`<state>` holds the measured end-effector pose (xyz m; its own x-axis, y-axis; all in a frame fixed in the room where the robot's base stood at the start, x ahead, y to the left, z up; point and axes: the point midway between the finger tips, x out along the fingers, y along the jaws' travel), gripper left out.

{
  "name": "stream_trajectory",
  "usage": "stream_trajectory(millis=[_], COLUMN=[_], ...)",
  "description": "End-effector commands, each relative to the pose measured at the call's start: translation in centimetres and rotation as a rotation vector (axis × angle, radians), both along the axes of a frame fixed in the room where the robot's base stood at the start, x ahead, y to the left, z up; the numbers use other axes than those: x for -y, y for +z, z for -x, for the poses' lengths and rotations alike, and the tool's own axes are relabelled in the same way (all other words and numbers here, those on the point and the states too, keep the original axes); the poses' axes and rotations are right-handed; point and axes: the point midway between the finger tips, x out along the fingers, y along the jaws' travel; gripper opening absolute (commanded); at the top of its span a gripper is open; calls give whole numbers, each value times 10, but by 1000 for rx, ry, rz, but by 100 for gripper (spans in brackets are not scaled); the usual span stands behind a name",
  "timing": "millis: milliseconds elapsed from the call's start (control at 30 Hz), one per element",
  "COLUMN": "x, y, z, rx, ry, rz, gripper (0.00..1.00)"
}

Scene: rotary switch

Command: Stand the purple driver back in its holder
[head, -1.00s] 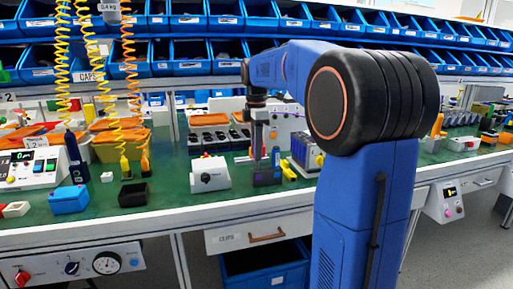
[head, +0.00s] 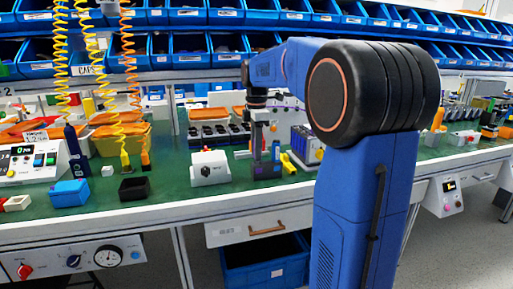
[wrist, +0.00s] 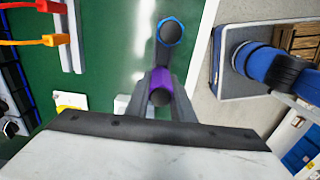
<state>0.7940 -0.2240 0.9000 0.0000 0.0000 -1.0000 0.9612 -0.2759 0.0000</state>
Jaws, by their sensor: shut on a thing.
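The purple driver (wrist: 160,77) is between the two fingers of my gripper (wrist: 162,100) in the wrist view, its dark round end facing the camera. My gripper is shut on it. In the head view my gripper (head: 257,158) points down at a small dark block (head: 266,171), which looks like the holder, on the green bench. A blue-rimmed dark round top (wrist: 170,31) stands just beyond the fingers in the wrist view. An upright bluish piece (head: 276,153) shows right of my gripper in the head view. The driver's lower end is hidden, so I cannot tell whether it is in the holder.
A white box with a black knob (head: 210,169) stands left of the block. A yellow piece (head: 288,163) and a grey rack (head: 305,147) are close on the right. Black trays (head: 218,134) lie behind. Coiled cables hang at the left.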

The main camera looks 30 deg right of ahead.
Motion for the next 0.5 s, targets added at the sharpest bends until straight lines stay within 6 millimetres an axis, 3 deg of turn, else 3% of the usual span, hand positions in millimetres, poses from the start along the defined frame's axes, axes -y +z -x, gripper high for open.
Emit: stream_trajectory(millis=[500], x=[0], y=[-12], z=[0], rx=[0], ry=[0], rz=[0], gripper=[0])
